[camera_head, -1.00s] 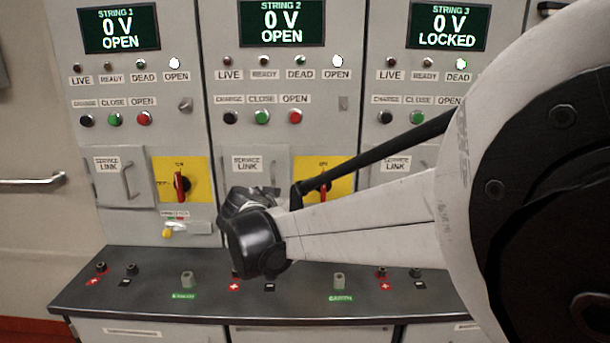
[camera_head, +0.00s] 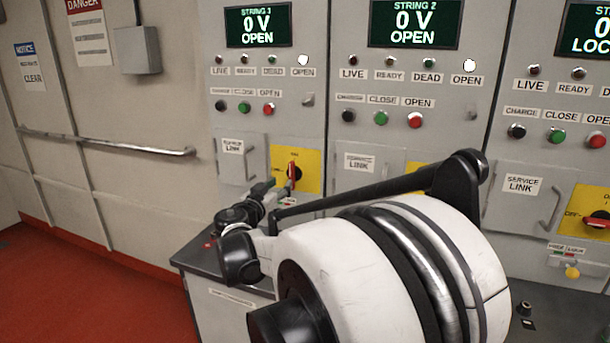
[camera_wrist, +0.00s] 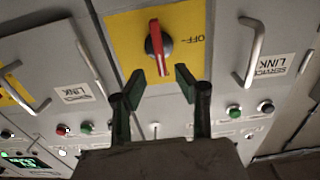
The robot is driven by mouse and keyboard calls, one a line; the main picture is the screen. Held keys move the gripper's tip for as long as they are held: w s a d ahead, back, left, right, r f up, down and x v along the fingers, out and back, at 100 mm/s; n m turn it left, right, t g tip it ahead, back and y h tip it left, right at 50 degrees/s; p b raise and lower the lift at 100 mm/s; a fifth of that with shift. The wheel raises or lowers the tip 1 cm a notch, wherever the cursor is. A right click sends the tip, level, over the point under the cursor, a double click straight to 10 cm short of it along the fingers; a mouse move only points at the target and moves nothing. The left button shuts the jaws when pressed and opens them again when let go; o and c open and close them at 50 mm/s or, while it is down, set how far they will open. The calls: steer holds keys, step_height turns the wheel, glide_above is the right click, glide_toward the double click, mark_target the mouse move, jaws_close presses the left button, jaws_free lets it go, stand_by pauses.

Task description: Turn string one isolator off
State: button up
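The string one isolator (camera_head: 293,172) is a red handle on a yellow plate under the STRING 1 display. It also shows in the wrist view (camera_wrist: 157,45), where the picture is upside down. The handle stands vertical, with the OFF mark to its side. My gripper (camera_wrist: 161,78) is open and empty. Its two dark green fingertips are apart, one on either side of the handle's line, close to its lower end in the wrist view. In the head view my gripper (camera_head: 268,187) is just left of the isolator, partly hidden by my arm. Contact cannot be told.
The STRING 1 display (camera_head: 258,25) reads 0 V OPEN, and its OPEN lamp (camera_head: 303,60) is lit white. A service link door (camera_head: 236,157) with a handle is left of the isolator. A dark ledge (camera_head: 190,258) runs below. A handrail (camera_head: 110,142) is on the left wall.

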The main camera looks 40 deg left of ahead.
mark_target(290, 175)
steer(key=x, duration=0.8)
steer(key=shift+c, duration=0.5)
jaws_close()
